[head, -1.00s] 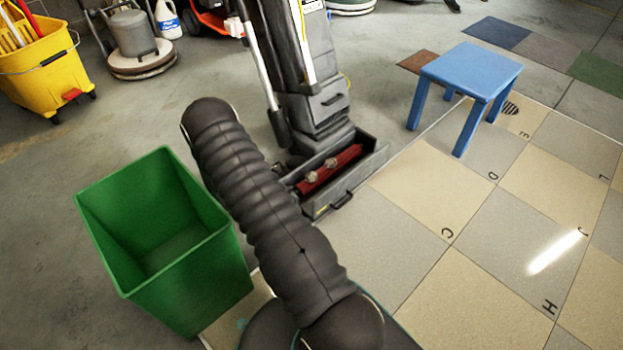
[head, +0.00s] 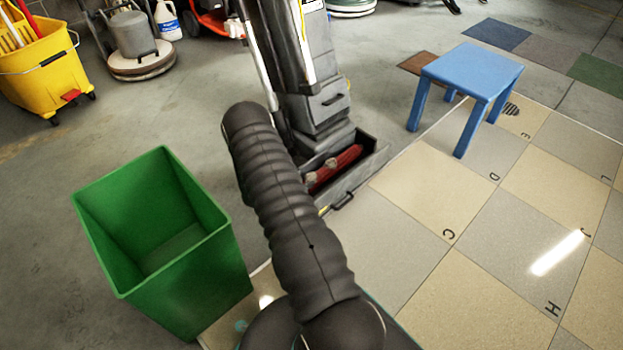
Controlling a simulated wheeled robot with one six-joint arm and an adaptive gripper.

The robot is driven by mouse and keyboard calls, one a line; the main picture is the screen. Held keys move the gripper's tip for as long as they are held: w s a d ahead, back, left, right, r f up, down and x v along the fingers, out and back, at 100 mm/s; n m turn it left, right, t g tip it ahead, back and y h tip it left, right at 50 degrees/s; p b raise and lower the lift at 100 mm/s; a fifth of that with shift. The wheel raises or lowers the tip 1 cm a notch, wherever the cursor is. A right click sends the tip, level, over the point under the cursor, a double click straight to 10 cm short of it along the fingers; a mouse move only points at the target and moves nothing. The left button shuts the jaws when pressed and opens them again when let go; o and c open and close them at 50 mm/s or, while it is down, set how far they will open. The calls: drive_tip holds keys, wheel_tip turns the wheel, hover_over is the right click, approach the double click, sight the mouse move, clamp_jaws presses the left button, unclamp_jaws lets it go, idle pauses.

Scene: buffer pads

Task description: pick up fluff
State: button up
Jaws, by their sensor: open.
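An open dark drawer (head: 372,162) sits at the foot of the grey upright floor machine. A red roller (head: 346,158) lies in it. Small pale tufts, which look like fluff (head: 331,163), cling to the roller. My dark ribbed arm stands in front of the drawer's left part and hides some of the roller. My gripper does not show in the head view.
An empty green bin (head: 165,235) stands at the left, close to my arm. A blue stool (head: 472,70) stands on the lettered floor tiles at the upper right. A yellow mop bucket (head: 48,65) is at the upper left. The tiles at the right are mostly clear.

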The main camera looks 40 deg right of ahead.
sight(310, 177)
drive_tip(key=x, duration=0.3)
drive_tip(key=shift+d, duration=0.3)
drive_tip(key=c, duration=0.9)
drive_tip(key=shift+o, duration=0.2)
drive_tip(key=shift+s, duration=0.1)
